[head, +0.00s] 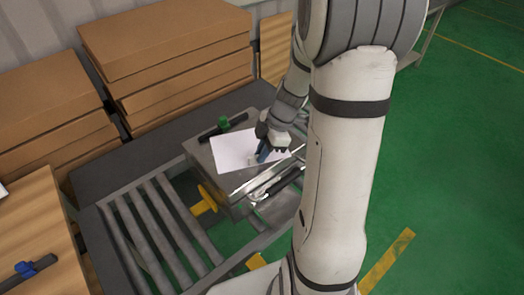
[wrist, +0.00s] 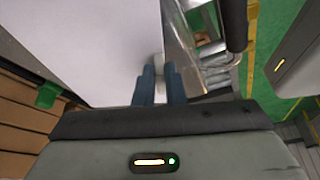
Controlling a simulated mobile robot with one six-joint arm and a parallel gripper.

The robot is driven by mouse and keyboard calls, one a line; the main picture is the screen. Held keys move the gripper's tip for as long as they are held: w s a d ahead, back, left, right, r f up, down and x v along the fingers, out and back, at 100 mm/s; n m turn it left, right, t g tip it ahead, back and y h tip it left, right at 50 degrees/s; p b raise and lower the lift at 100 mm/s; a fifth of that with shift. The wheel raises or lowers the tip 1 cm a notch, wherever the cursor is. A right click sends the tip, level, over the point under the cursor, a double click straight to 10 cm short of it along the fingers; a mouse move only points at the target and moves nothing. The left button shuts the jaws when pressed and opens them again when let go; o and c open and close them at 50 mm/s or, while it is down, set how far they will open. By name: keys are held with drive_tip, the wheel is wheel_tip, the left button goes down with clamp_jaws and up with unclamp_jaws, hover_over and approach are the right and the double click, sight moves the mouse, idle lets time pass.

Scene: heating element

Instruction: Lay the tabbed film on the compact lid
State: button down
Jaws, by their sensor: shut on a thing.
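The tabbed film is a white sheet (head: 230,152), spread flat over the top of a grey metal unit, which I take to be the compact lid (head: 234,187). In the wrist view the film (wrist: 90,40) fills the upper left. My gripper (head: 258,158) is at the film's right part. Its blue fingers (wrist: 160,72) are shut on a small pale tab (wrist: 159,62) at the film's edge. The film covers much of the lid's top. I cannot tell whether the film touches the lid or hovers just above it.
A black bar with a green knob (head: 223,124) lies behind the film. A metal bar with a dark handle (head: 275,182) runs along the unit's front right. Rollers (head: 160,235) lie at front left. Cardboard stacks (head: 170,60) stand behind. Green floor is clear at right.

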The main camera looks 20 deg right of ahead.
drive_tip(key=shift+f, duration=0.15)
drive_tip(key=c, duration=1.5)
unclamp_jaws()
drive_tip(key=shift+r, duration=0.3)
drive_tip(key=v, duration=1.1)
drive_tip(key=s+a+r+m+t+h, duration=0.2)
drive_tip(key=s+a+m+h, duration=0.2)
drive_tip(key=s+a+m, duration=0.5)
drive_tip(key=s+m, duration=0.4)
drive_tip(key=m, duration=0.4)
drive_tip(key=shift+r+t+b, duration=0.25)
drive_tip(key=shift+t+b, duration=0.15)
